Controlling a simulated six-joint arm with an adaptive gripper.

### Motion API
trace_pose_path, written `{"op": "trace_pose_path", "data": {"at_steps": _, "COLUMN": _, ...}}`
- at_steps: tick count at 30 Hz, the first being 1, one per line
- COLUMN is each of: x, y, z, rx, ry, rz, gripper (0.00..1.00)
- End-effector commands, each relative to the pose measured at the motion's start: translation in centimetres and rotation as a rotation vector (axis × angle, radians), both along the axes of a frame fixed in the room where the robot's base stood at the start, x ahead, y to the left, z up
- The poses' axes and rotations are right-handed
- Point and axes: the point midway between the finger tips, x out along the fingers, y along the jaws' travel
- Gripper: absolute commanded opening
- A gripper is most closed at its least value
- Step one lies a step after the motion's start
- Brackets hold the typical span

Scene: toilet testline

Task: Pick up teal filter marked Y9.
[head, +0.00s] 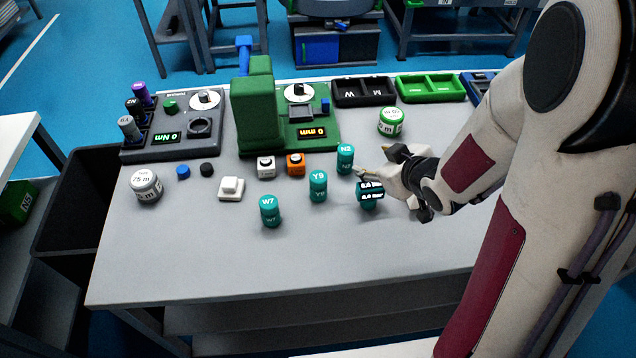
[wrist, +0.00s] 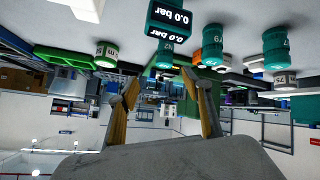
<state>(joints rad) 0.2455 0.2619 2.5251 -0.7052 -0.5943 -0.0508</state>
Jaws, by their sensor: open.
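The teal filter marked Y9 (head: 318,186) stands upright near the middle of the grey table.
A white cube (head: 266,167) and orange cube (head: 296,164) sit behind Y9. A white button block (head: 231,188) is to the left. Green (head: 259,120) and dark test stations (head: 170,140), plus black trays (head: 363,92), line the back. The front table area is clear.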

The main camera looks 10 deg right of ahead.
Motion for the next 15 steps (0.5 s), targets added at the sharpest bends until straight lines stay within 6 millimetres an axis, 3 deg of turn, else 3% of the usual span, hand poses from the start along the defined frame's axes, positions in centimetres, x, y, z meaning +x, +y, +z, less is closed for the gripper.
{"op": "trace_pose_path", "data": {"at_steps": 6, "x": 0.1, "y": 2.1, "z": -2.7, "rx": 0.084, "ry": -0.026, "rz": 0.087, "gripper": 0.49}}
{"op": "trace_pose_path", "data": {"at_steps": 15, "x": -0.6, "y": 5.1, "z": -5.1, "rx": 0.229, "ry": -0.071, "rz": 0.187, "gripper": 0.49}}
